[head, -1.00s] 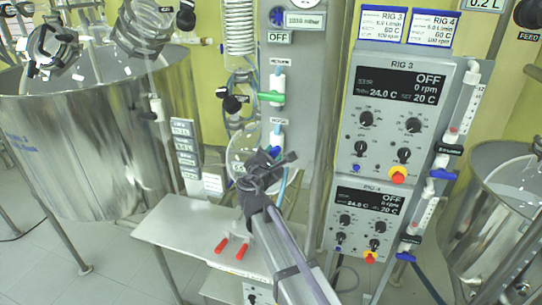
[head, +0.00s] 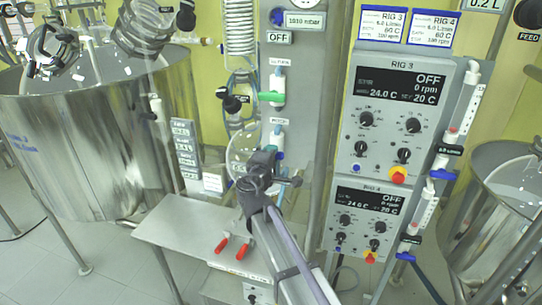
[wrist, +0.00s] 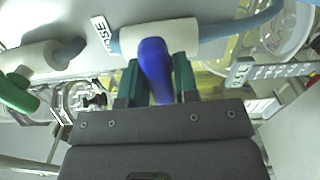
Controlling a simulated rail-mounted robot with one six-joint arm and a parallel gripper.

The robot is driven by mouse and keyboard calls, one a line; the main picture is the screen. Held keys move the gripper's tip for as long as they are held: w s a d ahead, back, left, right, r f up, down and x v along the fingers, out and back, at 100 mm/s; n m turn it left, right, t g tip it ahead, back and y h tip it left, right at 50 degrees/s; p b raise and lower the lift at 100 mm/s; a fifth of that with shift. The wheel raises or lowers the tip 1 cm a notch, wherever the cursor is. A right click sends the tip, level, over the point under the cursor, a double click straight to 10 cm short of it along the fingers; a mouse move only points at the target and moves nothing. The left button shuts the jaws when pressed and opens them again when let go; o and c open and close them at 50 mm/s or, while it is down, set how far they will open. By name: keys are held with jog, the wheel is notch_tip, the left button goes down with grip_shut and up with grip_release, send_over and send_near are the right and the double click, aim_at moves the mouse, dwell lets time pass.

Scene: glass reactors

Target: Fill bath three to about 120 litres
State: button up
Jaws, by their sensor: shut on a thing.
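A white valve body (wrist: 185,36) with a blue lever (wrist: 154,68) fills the top middle of the wrist view. My gripper (wrist: 155,82) has one dark green finger on each side of the lever and is shut on it. In the head view my gripper (head: 268,168) is in front of the lower valve (head: 277,138) on the grey panel and hides its lever. Above it is a valve with a green lever (head: 271,97). Large steel vessels stand at left (head: 85,140) and right (head: 490,215). I cannot tell which is bath three, and no litre reading is legible.
The RIG 3 control panel (head: 372,125) is right of my arm, with the RIG 4 panel (head: 350,205) below. Hoses hang close beside the valves.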

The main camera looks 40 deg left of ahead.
jog(key=shift+m, duration=0.4)
jog(key=o, duration=0.8)
